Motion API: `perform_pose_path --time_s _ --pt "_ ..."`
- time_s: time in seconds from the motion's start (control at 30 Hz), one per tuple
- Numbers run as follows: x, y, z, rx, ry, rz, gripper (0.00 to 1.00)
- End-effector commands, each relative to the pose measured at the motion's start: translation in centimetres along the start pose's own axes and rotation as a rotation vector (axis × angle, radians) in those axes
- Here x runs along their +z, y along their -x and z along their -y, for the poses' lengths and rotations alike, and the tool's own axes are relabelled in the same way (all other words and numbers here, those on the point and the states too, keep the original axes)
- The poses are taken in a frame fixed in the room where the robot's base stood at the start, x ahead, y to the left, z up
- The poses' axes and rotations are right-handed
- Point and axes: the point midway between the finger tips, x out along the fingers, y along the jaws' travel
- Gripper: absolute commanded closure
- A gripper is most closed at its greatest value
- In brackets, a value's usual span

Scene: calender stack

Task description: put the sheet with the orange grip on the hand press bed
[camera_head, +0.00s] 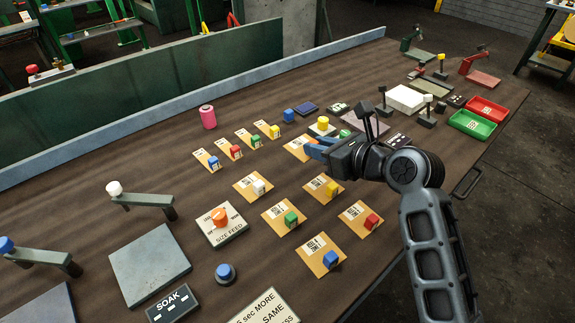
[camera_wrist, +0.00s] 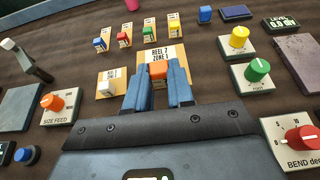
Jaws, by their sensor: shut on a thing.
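The tan sheet with the orange grip lies under my gripper in the head view (camera_head: 296,148). In the wrist view this sheet (camera_wrist: 146,57) reads "REEL 2 ZONE 1", and its orange grip (camera_wrist: 160,69) sits between my two blue fingers. My gripper (camera_head: 318,148) is shut on the orange grip; it also fills the lower wrist view (camera_wrist: 160,88). I cannot tell whether the sheet is clear of the table. No label marks the hand press bed; a grey plate with a white-knobbed lever (camera_head: 150,262) and a red lever device with a bed (camera_head: 484,78) are in view.
Several tan sheets with coloured grips lie nearby, such as the white-grip sheet (camera_head: 252,187) and yellow-grip sheet (camera_head: 323,188). An orange SIZE FEED knob (camera_head: 221,217) stands left. Red (camera_head: 487,108) and green trays (camera_head: 472,124) sit right.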

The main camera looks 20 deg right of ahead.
Motion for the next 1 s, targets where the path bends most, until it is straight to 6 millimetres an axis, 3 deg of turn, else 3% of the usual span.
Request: perform_pose_path --time_s 0.1,0.3,0.53,0.8,1.0 --pt "-0.5 -2.7 -1.3 0.003 0.0 -0.002 1.0" --pt "-1.2 -5.7 -2.7 0.001 -0.001 0.0 1.0" --pt "-2.0 -6.7 -3.0 -0.001 -0.002 -0.001 1.0" --pt "-5.0 -7.9 -3.0 -0.001 -0.001 -0.001 1.0" --pt "-5.1 -7.9 -3.0 -0.001 0.0 0.0 1.0"
